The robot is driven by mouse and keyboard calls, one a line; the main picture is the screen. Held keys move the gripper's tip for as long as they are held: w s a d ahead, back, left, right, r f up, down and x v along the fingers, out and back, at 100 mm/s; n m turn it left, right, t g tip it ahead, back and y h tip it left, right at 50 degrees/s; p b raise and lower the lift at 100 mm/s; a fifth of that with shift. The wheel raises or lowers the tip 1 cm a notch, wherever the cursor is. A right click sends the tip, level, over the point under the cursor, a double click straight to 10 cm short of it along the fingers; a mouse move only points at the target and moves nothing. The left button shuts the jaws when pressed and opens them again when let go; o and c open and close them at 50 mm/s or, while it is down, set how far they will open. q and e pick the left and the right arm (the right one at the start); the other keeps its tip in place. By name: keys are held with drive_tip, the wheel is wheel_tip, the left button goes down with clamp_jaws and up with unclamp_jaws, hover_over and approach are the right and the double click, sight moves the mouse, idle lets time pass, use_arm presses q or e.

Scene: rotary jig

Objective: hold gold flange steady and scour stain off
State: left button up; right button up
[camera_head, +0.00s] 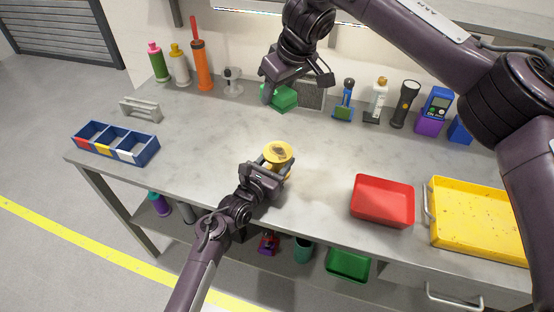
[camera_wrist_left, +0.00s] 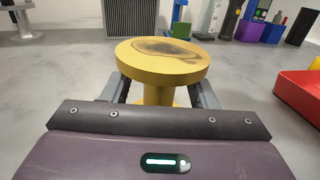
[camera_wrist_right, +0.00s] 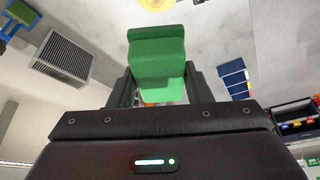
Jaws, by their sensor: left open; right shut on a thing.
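The gold flange (camera_head: 278,152) stands upright on the bench, a round disc on a narrower stem. A dark stain (camera_wrist_left: 165,48) marks its top in the left wrist view. My left gripper (camera_head: 275,168) is open, with its fingers on either side of the stem below the disc. My right gripper (camera_head: 285,92) is shut on a green block (camera_wrist_right: 157,65), behind the flange in the head view. The block also shows in the head view (camera_head: 281,98), apart from the flange. Whether the block touches the bench is unclear.
A red tray (camera_head: 382,222) and yellow tray (camera_head: 434,248) lie at right. A blue divided bin (camera_head: 140,160) and grey rack (camera_head: 140,109) are at left. Bottles, a grey mesh panel (camera_head: 312,95) and a torch (camera_head: 404,104) line the back.

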use_arm(q)
drive_tip(key=shift+c, duration=0.4)
drive_tip(key=c, duration=1.1)
drive_tip(key=shift+o, duration=0.2)
